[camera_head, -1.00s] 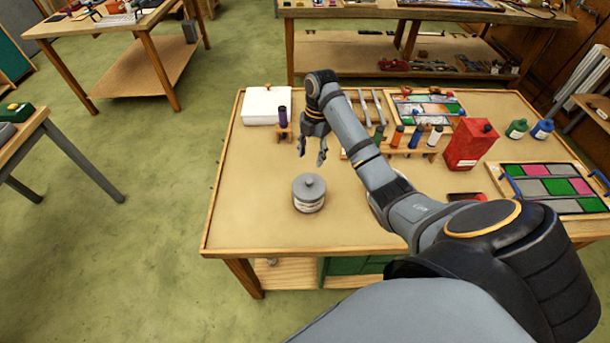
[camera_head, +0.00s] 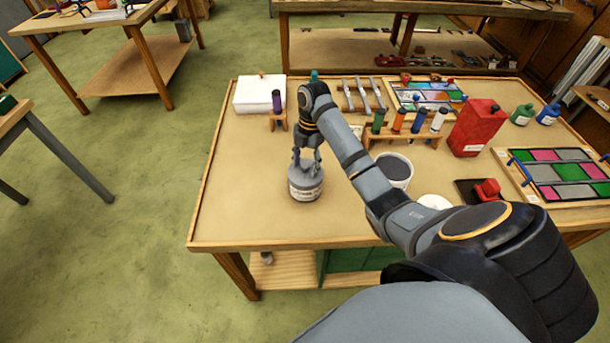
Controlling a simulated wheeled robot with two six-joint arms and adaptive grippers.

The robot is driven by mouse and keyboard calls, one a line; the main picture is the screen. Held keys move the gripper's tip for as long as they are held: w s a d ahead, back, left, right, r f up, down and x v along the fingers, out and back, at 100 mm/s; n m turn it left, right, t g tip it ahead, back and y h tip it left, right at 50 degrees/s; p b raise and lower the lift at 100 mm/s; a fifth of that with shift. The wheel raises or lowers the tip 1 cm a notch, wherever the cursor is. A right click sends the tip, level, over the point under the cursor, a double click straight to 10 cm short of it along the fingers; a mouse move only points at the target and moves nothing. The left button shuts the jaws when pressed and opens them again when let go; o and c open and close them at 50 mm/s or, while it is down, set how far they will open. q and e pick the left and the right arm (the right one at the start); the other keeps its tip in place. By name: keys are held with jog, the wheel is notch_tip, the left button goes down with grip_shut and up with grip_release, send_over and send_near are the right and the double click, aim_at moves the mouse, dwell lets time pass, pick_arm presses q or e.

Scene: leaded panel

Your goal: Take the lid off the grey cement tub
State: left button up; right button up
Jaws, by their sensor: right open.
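The grey cement tub (camera_head: 305,190) stands upright near the front left of the table, with a pale label band. My left gripper is not in view.
An open pot with dark grey contents (camera_head: 394,170) and a white round thing (camera_head: 433,203) lie right of the tub, partly behind my arm. A tube rack (camera_head: 405,136), red can (camera_head: 473,128) and white box (camera_head: 258,94) stand farther back. The table's front left is clear.

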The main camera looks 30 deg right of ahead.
aim_at(306, 167)
jog(key=shift+s+r, duration=0.15)
jog(key=c, duration=0.5)
grip_shut()
jog(key=r+p, duration=0.4)
jog(key=shift+s+d+r, duration=0.1)
jog(key=shift+s+r, duration=0.1)
jog(key=shift+r, duration=0.15)
jog(key=s+d+r+p, duration=0.2)
jog(key=s+r, duration=0.6)
jog(key=s, duration=0.5)
jog(key=shift+s+r+p, duration=0.15)
jog(key=shift+s+p, duration=0.05)
jog(key=shift+p, duration=0.35)
